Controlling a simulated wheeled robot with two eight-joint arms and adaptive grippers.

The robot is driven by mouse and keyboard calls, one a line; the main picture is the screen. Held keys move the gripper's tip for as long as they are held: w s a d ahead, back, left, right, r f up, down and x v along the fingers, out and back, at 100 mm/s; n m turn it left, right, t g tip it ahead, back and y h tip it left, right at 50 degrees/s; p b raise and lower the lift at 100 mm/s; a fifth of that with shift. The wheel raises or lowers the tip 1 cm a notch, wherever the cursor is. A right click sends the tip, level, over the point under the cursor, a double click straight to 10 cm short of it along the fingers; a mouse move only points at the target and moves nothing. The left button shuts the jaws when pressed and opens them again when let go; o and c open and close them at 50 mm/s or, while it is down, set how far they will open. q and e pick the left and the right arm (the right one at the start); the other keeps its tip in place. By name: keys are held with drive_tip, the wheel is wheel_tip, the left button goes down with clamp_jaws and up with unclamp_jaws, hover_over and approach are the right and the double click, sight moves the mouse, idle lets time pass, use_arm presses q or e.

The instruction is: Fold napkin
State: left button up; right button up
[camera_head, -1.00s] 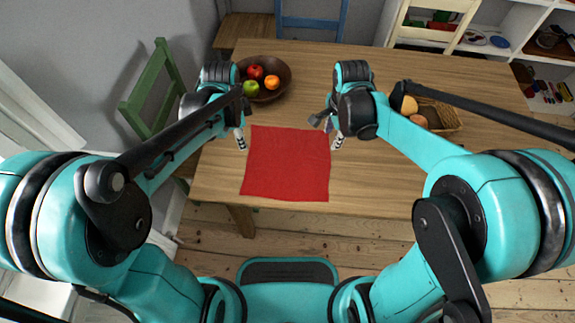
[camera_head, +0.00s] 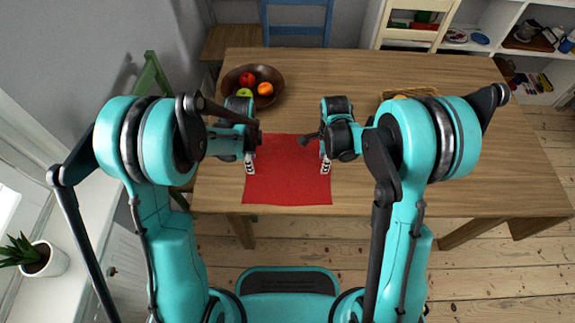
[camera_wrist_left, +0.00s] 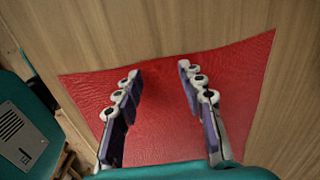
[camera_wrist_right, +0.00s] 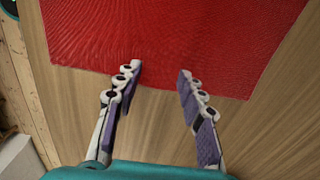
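A red napkin (camera_head: 288,180) lies flat and spread out on the wooden table, close to the front edge. My left gripper (camera_head: 250,168) is over the napkin's left side. In the left wrist view its fingers (camera_wrist_left: 160,78) are apart with nothing between them, and the napkin (camera_wrist_left: 230,75) lies beneath. My right gripper (camera_head: 325,168) is at the napkin's right side. In the right wrist view its fingers (camera_wrist_right: 160,75) are apart and empty, near the edge of the napkin (camera_wrist_right: 170,40). My grippers hide part of the napkin's sides in the head view.
A brown bowl (camera_head: 280,88) of fruit stands behind my left gripper. A wicker basket (camera_head: 415,92) sits behind my right arm. The table (camera_head: 490,150) is clear to the right. A green chair (camera_head: 150,75) is at the left, a blue chair (camera_head: 298,28) at the back.

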use_arm(q)
drive_tip(key=shift+f, duration=0.15)
use_arm(e)
drive_tip(key=shift+f, duration=0.1)
use_arm(q)
drive_tip(key=shift+f, duration=0.1)
use_arm(e)
drive_tip(key=shift+f, duration=0.15)
use_arm(q)
drive_tip(key=c, duration=0.5)
use_arm(e)
drive_tip(key=c, duration=0.5)
use_arm(q)
clamp_jaws()
use_arm(e)
clamp_jaws()
